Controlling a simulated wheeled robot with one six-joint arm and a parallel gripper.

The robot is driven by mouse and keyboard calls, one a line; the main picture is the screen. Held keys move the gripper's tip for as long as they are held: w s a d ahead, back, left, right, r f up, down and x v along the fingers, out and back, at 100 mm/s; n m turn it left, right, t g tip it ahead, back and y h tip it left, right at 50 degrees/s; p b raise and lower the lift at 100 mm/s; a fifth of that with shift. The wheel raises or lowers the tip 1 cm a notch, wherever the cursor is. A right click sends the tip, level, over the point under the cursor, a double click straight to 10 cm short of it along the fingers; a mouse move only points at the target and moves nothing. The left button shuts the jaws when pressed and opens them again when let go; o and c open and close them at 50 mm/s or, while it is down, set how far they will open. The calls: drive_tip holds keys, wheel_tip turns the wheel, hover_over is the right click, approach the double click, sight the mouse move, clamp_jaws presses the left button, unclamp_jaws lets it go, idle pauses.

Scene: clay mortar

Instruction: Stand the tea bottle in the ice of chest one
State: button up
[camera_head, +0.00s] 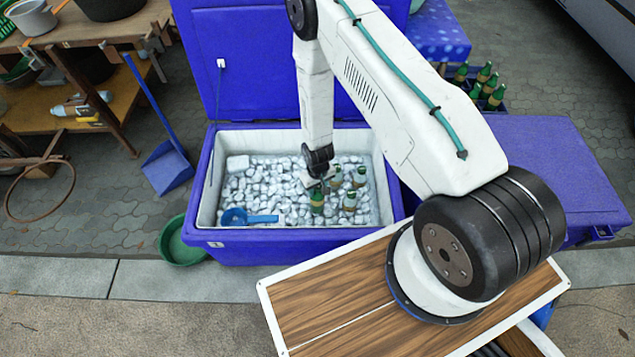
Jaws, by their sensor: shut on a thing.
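Chest one (300,248) is a blue cooler with a white lining and its lid (255,60) raised at the back. A small white label is on its front. Ice (262,187) fills the inside. My gripper (317,185) is over the ice, right of the chest's middle, shut on the green tea bottle (317,202) with a gold label. The bottle looks upright; I cannot tell how deep its base sits in the ice. Several similar bottles (349,202) stand in the ice just right of it. The fingers are small and partly hidden.
A blue scoop (245,217) lies on the ice at front left. A green basin (180,243) and a blue dustpan (167,166) are left of the chest. A closed blue chest (560,165) and a crate of green bottles (487,88) are at right.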

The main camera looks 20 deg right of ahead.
drive_tip(key=shift+f, duration=4.5)
drive_tip(key=o, duration=1.5)
drive_tip(key=shift+o, duration=0.2)
wheel_tip(320, 180, up, 27)
drive_tip(key=shift+s, duration=0.15)
